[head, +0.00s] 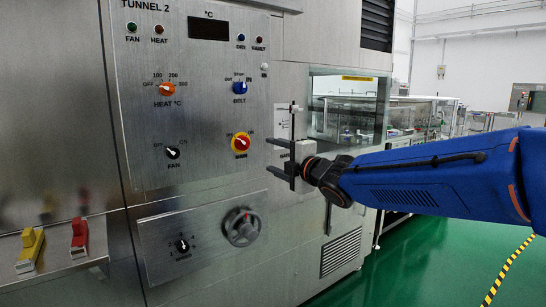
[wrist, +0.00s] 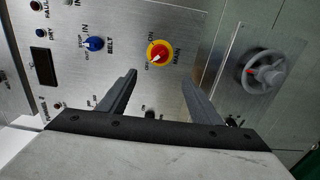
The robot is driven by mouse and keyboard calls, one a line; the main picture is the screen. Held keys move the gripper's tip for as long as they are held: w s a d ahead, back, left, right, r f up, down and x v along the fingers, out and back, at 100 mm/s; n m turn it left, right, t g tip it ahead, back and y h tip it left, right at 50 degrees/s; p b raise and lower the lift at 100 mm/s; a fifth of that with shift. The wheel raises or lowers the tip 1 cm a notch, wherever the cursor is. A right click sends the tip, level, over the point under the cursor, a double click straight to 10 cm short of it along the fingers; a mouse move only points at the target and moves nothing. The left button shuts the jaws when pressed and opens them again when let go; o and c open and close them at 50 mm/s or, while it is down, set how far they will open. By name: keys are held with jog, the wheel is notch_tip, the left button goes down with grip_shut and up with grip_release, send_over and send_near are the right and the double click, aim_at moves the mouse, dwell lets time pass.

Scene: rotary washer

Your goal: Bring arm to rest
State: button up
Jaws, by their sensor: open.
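My gripper (head: 272,156) is open and empty in the head view. Its two fingers point left toward the steel control panel (head: 200,60), just right of the red and yellow MAIN switch (head: 240,143). My blue arm comes in from the right. In the wrist view, my gripper (wrist: 160,79) shows two dark fingers spread apart with nothing between them. The MAIN switch (wrist: 158,54) shows beyond the gap between the fingertips. I cannot tell the exact distance from the fingertips to the panel, but no contact shows.
The panel also carries a blue BELT knob (head: 239,88), an orange HEAT knob (head: 168,89), a black FAN knob (head: 172,153) and a grey handwheel (head: 241,227). Yellow (head: 30,250) and red (head: 79,238) levers stand at lower left. Green floor (head: 400,260) is open at right.

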jog(key=s+d+f+m+g+h, duration=0.2)
jog(key=s+d+f+m+h, duration=0.4)
jog(key=d, duration=0.5)
jog(key=s+d+f+m+g+h, duration=0.1)
jog(key=s+d+f+m+h, duration=0.2)
jog(key=s+d+f+m, duration=0.65)
jog(key=s+d+f+m+g, duration=0.2)
jog(key=s+f+m, duration=0.1)
jog(key=s, duration=0.4)
jog(key=s+d+f+m+g, duration=0.2)
jog(key=s+f, duration=0.3)
jog(key=s, duration=0.3)
jog(key=s+d+f+m+g+h, duration=0.1)
jog(key=s+d+f+m+g, duration=0.1)
jog(key=s, duration=0.5)
notch_tip(320, 180, down, 3)
jog(key=shift+s+d+r+m+g, duration=0.25)
jog(key=shift+m+g, duration=0.35)
jog(key=shift+m, duration=0.65)
jog(key=shift+w+f, duration=0.1)
